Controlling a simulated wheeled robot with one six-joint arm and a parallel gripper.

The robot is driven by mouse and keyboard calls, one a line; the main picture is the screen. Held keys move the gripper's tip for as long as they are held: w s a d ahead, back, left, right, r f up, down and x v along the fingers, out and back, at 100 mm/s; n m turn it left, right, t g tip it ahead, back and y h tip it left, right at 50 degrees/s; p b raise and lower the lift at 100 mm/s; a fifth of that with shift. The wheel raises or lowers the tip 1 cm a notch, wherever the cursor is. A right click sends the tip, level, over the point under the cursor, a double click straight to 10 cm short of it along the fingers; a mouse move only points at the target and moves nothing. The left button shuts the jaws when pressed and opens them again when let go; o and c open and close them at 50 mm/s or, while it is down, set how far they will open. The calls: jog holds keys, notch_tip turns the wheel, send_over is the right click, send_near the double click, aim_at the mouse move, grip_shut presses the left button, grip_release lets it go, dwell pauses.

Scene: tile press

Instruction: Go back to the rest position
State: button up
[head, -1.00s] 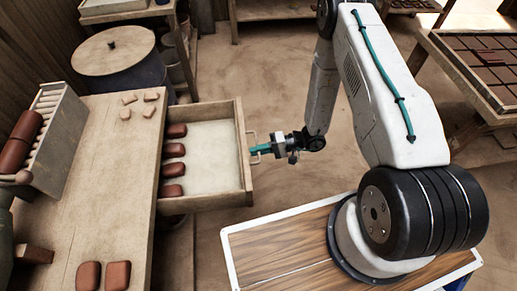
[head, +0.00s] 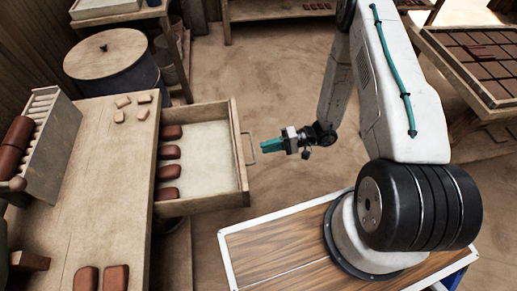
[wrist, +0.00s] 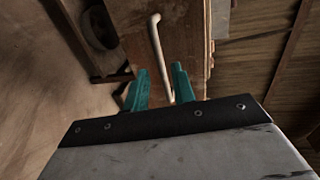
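My gripper (head: 272,145) is in front of the open drawer (head: 242,150), to the right of its handle (head: 250,148) in the head view and apart from it. In the wrist view the two teal fingers (wrist: 158,85) stand apart with nothing seen held between them. The pale drawer handle (wrist: 157,45) shows beyond the fingers there. The drawer is pulled out from the wooden workbench (head: 110,200). Several red-brown clay pieces (head: 168,152) lie in a row along its left side.
A roller press (head: 40,145) stands on the bench, with small pale and red pieces nearby. A lidded barrel (head: 110,55) is behind it. A table of tiles (head: 480,60) stands at the right. The floor (head: 290,90) behind my gripper is clear.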

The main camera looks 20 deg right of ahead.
jog(key=shift+v, duration=1)
jog(key=s+d+r+h, duration=0.1)
jog(key=s+r+h, duration=0.4)
jog(key=r, duration=1)
jog(key=s+d+r+n+h, duration=0.1)
jog(key=s+r+h, duration=0.4)
jog(key=s+r, duration=0.4)
jog(key=s+d+r+h, duration=0.2)
jog(key=s+r+h, duration=0.3)
jog(key=r, duration=1.8)
jog(key=s, duration=0.2)
jog(key=shift+s+r+n+g, duration=0.2)
jog(key=shift+s+n+g, duration=0.15)
jog(key=shift+n+g, duration=0.05)
